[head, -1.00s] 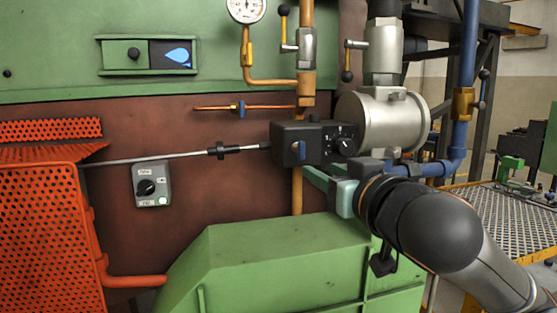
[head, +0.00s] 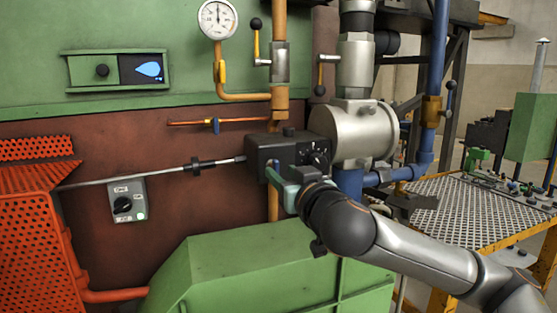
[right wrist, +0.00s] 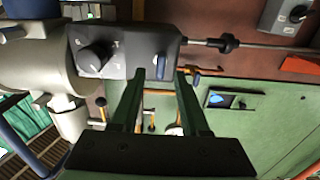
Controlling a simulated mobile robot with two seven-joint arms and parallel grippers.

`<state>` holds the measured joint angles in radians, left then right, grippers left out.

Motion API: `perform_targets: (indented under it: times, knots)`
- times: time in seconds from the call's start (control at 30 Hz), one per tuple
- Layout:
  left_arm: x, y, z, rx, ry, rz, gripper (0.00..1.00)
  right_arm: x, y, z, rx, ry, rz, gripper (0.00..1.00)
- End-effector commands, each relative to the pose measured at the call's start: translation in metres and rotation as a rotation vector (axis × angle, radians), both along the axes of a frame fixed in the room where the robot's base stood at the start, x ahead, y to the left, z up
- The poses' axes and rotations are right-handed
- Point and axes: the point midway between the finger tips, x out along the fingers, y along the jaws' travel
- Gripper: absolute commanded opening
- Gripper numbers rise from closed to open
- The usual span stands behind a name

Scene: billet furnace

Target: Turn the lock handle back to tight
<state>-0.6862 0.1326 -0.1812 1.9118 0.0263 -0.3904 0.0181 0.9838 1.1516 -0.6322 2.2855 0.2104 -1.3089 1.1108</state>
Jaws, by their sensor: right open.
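A black control box (head: 262,150) sits on the pipework, left of a big silver cylinder. In the right wrist view, the box (right wrist: 122,48) carries a small blue handle (right wrist: 161,66), which I take for the lock handle, and a round black knob (right wrist: 97,57). My right gripper (head: 275,177) is at the front of the box; in the right wrist view its open fingers (right wrist: 162,74) lie on either side of the blue handle. I cannot tell whether they touch it. My left gripper is not in view.
The silver cylinder (head: 345,132) stands close to the right of the box. A thin rod (head: 130,176) runs left from the box. A green housing (head: 250,262) lies below. An orange perforated guard (head: 35,240) is at the left, and a pressure gauge (head: 217,18) is above.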

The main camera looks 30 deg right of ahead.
Motion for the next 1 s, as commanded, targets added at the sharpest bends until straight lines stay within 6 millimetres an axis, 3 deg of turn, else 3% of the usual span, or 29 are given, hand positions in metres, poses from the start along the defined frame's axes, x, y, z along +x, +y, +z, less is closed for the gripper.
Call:
perform_targets:
  times: [0.2,0.57,1.0]
  knots:
    - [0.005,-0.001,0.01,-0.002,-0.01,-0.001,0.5,0.024,-0.006,0.001,0.0,0.0,0.0,0.45]
    - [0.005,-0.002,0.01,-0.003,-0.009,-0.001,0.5,0.029,-0.007,0.0,0.0,0.0,0.001,0.45]
    - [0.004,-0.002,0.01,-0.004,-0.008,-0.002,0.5,0.029,-0.007,0.0,-0.001,0.0,0.0,0.0]
